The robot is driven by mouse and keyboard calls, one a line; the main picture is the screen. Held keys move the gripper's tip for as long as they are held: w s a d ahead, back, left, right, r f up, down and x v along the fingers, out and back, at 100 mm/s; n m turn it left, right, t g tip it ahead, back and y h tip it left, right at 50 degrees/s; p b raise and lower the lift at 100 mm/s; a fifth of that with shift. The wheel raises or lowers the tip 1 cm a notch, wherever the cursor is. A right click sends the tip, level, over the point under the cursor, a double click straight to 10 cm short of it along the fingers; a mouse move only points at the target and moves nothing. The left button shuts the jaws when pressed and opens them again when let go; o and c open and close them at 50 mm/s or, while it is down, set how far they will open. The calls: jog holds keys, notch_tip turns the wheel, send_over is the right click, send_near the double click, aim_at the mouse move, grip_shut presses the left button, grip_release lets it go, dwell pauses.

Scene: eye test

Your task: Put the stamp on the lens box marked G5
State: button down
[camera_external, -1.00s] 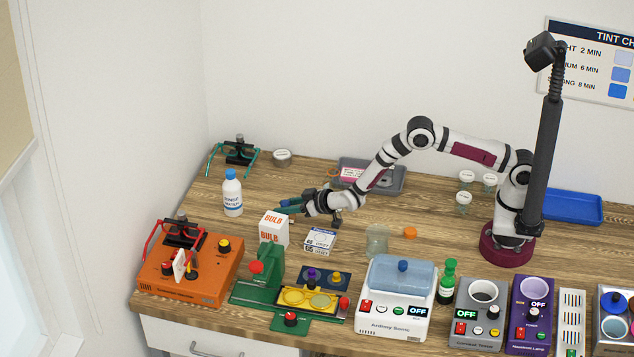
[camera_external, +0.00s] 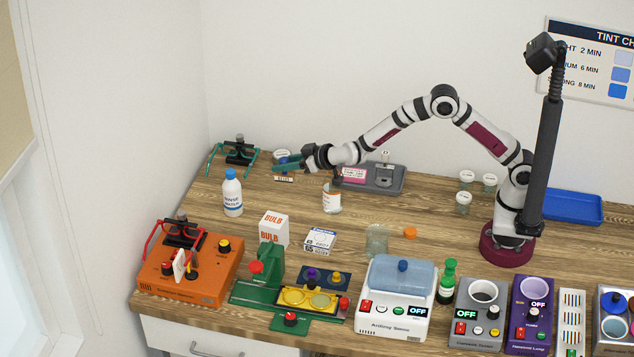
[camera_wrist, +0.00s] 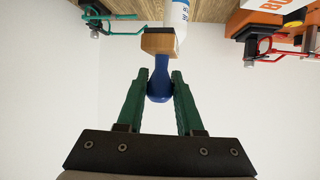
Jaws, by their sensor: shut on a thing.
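My gripper (camera_external: 286,165) is at the back left, raised above the table and pointing left. Its green fingers (camera_wrist: 161,92) are closed around the blue handle (camera_wrist: 160,84) of the stamp. A small white box (camera_external: 320,240) with blue print lies at mid-table, right of the bulb box. It looks like a lens box; I cannot read G5 on it.
The wash bottle (camera_external: 232,194) stands left of my gripper, and a labelled jar (camera_external: 332,199) stands to its right. The white bulb box (camera_external: 274,228) stands upright near the small box. Machines line the front edge.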

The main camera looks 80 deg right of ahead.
notch_tip(320, 180, up, 4)
jog(key=shift+r, duration=0.15)
jog(key=s+d+r, duration=0.1)
jog(key=d+r, duration=0.2)
jog(key=d, duration=0.2)
jog(key=n+g+y, duration=0.2)
jog(key=n+y, duration=0.6)
jog(key=y, duration=0.1)
send_near(284, 158)
jog(key=s+a+f, duration=0.2)
jog(key=s+f, duration=0.1)
jog(key=s, duration=0.6)
jog(key=w+a+f, duration=0.1)
jog(key=a+f, duration=0.2)
jog(key=w+a+f, duration=0.2)
jog(key=a+f, duration=0.2)
jog(key=w+a+f, duration=0.1)
jog(key=a+f, duration=0.2)
jog(key=f, duration=0.1)
jog(key=shift+w+a+f, duration=0.1)
jog(key=shift+w+a, duration=0.05)
jog(key=shift+a, duration=0.1)
notch_tip(284, 158, down, 4)
jog(key=shift+w+a+f, duration=0.1)
jog(key=shift+f, duration=0.1)
